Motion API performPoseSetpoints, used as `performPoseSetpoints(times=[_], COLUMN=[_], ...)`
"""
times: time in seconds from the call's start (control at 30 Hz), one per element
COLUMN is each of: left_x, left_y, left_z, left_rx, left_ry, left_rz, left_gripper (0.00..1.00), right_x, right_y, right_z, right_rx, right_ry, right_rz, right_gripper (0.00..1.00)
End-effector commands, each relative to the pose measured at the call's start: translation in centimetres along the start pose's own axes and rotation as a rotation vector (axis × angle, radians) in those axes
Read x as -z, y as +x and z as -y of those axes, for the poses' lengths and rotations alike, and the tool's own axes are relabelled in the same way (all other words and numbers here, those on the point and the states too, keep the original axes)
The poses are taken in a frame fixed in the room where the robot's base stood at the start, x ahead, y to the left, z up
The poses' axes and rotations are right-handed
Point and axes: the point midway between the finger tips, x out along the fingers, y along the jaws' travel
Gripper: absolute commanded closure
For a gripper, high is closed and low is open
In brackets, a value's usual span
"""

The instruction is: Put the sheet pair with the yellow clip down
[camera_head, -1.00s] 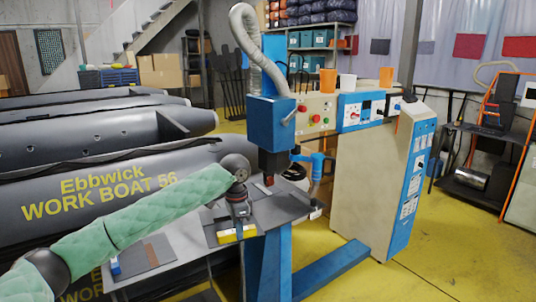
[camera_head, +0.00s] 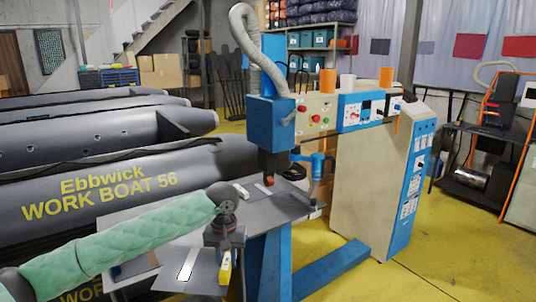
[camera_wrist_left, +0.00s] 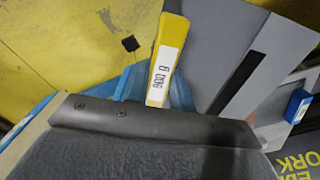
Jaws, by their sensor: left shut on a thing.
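My left gripper (camera_head: 224,236) is shut at the yellow clip (camera_head: 225,268), which hangs just below it in the head view. In the left wrist view the yellow clip (camera_wrist_left: 165,65) carries a white printed label. A dark grey sheet with a white strip (camera_head: 187,263) extends left from the clip, over the front of the side table. I take it for the clipped pair; its two layers cannot be told apart. Whether it touches the table is unclear. My right gripper is in neither view.
The blue welding machine (camera_head: 272,125) stands behind the gripper, with a grey worktop (camera_head: 285,205) under its head. A blue clip (camera_wrist_left: 297,105) lies at right in the wrist view. Grey inflatable boats (camera_head: 90,185) fill the left. Yellow floor (camera_head: 420,265) is open at right.

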Motion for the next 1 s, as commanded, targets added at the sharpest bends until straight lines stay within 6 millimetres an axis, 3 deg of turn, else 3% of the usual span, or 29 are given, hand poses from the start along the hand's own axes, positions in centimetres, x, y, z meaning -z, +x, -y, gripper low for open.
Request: performPoseSetpoints(times=[0.4, 0.6, 0.83, 1.0], left_x=[-7.8, -9.9, -10.8, -9.5], left_y=[8.2, 11.4, 12.8, 10.9], left_z=[6.0, 8.4, 9.2, 9.6], left_rx=[0.002, 0.001, 0.000, -0.003], left_ry=[-0.014, -0.041, -0.029, -0.027], left_rz=[0.004, 0.002, 0.000, 0.002], left_gripper=[1.00, 1.00, 1.00, 1.00], right_x=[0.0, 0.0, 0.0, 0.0], right_y=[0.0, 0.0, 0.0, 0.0], right_z=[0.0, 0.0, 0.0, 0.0], right_rx=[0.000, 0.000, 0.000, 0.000], right_ry=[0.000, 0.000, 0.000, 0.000], right_rz=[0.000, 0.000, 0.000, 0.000], right_gripper=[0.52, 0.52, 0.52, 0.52])
